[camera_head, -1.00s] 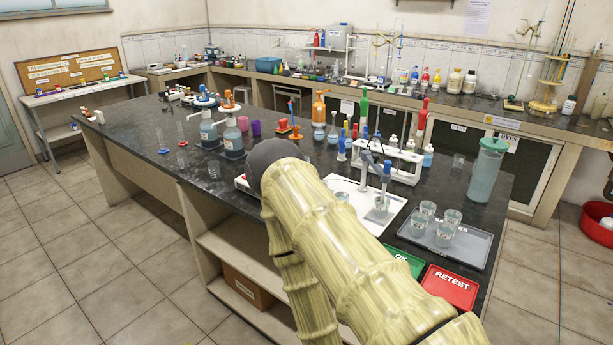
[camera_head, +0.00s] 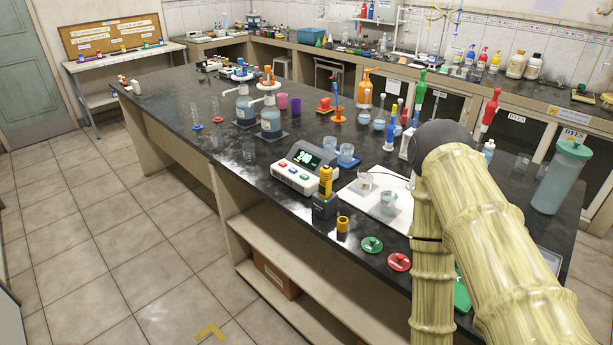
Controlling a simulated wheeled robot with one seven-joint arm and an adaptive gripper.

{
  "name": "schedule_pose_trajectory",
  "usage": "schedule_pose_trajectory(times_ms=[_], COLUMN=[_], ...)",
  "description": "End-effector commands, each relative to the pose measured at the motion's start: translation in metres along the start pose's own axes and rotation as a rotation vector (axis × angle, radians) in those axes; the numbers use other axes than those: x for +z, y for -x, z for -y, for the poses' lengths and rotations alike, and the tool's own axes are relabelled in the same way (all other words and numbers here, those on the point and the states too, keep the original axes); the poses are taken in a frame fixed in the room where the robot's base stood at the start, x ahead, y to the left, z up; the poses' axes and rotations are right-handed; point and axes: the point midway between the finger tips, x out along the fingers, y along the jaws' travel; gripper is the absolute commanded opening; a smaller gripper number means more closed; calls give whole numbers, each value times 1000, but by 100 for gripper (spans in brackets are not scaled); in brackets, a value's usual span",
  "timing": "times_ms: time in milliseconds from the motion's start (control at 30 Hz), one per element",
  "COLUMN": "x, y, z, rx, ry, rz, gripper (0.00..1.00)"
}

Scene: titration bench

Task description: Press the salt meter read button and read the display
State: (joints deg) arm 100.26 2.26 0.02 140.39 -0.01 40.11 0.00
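A grey-and-white bench meter (camera_head: 300,168), which looks like the salt meter, stands on the black bench near its front edge. A yellow handheld piece (camera_head: 325,181) stands upright in a dark holder (camera_head: 325,206) at the meter's right front. My arm crosses the right side of the view; my gripper is not visible.
A yellow cup (camera_head: 342,224), a green disc (camera_head: 371,244) and a red disc (camera_head: 399,262) lie near the front edge. Bench left of the meter is fairly clear.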

Motion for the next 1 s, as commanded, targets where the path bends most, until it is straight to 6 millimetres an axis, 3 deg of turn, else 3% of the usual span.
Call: schedule_pose_trajectory(times_ms=[367,633,1000], x=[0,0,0], y=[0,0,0], z=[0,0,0], rx=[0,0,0], ry=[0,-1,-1], rz=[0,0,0], gripper=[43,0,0])
